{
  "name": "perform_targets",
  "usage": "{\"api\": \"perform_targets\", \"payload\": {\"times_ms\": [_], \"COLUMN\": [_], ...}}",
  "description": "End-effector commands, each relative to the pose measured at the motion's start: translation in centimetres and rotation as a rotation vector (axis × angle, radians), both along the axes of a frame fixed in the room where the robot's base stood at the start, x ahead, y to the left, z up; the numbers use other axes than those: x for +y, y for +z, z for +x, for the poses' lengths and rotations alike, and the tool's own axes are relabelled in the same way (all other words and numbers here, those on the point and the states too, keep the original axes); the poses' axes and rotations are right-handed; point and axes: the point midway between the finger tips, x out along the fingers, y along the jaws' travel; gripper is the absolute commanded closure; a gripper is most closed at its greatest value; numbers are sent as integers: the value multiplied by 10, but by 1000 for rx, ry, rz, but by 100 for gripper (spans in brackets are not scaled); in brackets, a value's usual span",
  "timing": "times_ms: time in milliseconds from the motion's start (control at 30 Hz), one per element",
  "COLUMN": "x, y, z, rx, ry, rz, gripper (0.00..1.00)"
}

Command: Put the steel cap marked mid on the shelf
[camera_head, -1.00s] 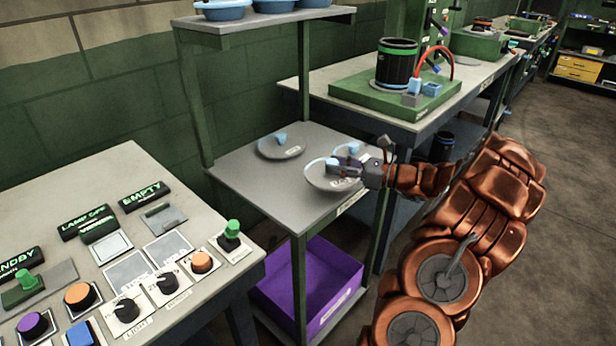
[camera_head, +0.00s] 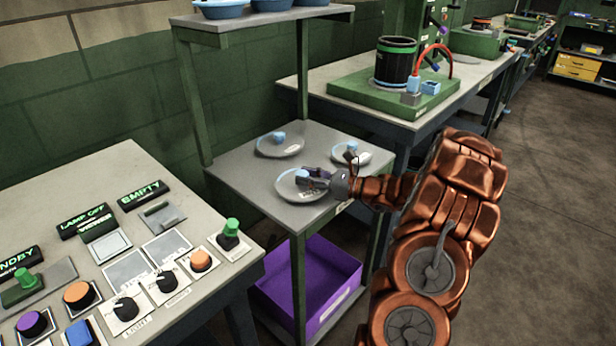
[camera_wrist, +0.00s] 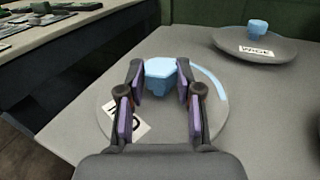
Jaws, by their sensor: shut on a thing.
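My gripper (camera_head: 318,178) is shut on the light-blue knob of a round grey cap (camera_head: 289,190) at the front of the grey shelf board (camera_head: 238,172). In the wrist view the fingers (camera_wrist: 160,82) close on both sides of the knob, above the cap's disc (camera_wrist: 160,122). A white label on it is partly covered by the left finger; the letters that show fit MID. The cap sits level, on or barely above the board; I cannot tell which. A similar cap marked WIDE (camera_wrist: 255,47) stands behind it. Another cap (camera_head: 358,157) lies behind my gripper in the head view.
A purple bin (camera_head: 310,285) is under the board. Blue bowls (camera_head: 272,5) stand on the upper shelf. A control panel with buttons (camera_head: 105,245) is at left, a bench with a black drum (camera_head: 395,65) behind right. Shelf posts stand close by.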

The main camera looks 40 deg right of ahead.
Motion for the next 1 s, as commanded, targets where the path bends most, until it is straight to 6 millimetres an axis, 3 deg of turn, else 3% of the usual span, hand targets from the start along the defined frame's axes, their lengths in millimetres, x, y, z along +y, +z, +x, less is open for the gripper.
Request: {"api": "perform_targets", "payload": {"times_ms": [367, 400, 633, 1000], "x": [0, 0, 0, 0], "y": [-3, -3, -3, -2], "z": [0, 0, 0, 0], "rx": [-3, -3, -2, -1], "ry": [0, 0, 0, 0], "rz": [1, 1, 0, 0], "gripper": [100, 63, 40, 40]}}
